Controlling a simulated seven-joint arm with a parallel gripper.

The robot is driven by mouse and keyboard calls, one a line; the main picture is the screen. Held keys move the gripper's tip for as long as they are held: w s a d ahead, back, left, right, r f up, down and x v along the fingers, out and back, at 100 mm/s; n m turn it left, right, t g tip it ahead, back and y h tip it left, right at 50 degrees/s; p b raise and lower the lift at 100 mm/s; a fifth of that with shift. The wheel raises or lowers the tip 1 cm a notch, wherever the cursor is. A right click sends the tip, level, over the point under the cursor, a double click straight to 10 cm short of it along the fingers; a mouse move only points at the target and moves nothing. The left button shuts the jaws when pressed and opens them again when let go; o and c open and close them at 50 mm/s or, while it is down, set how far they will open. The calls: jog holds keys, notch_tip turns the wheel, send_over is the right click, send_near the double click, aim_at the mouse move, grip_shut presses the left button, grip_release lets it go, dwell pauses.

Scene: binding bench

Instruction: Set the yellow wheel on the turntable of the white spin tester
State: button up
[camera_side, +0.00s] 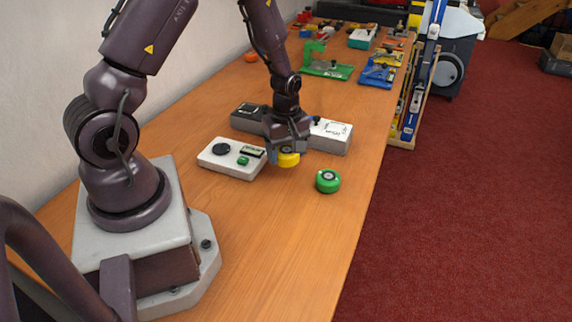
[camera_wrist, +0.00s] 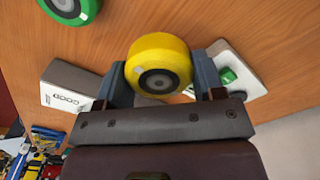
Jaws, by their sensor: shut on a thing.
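The yellow wheel (camera_side: 289,160) is held between the two fingers of my gripper (camera_side: 287,154), to the right of the tester. In the wrist view the yellow wheel (camera_wrist: 158,62) sits between both fingers with its round hub face toward the camera. Its height above the bench is hard to tell. The white spin tester (camera_side: 230,169) lies flat on the bench, with a dark round turntable (camera_side: 221,148) that looks empty, a green button (camera_side: 243,161) and a dark display.
A green wheel (camera_side: 327,181) stands on the bench at the right front. A white box (camera_side: 331,137) marked GOOD in the wrist view and a dark grey box (camera_side: 247,117) stand behind my gripper. The bench front is clear. Tools and stands crowd the far end.

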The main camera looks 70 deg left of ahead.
notch_tip(320, 180, up, 3)
jog(key=shift+f, duration=0.1)
jog(key=s+a+r+n, duration=0.1)
jog(key=a, duration=0.2)
jog(key=r+n, duration=0.2)
jog(key=n, duration=0.5)
send_over(220, 147)
jog(key=shift+a+f, duration=0.15)
jog(key=shift+f, duration=1.3)
jog(key=shift+a+f, duration=0.15)
jog(key=shift+f, duration=1.3)
jog(key=shift+f, duration=1.05)
jog(key=o, duration=1.2)
notch_tip(220, 147, up, 12)
jog(key=shift+f, duration=0.2)
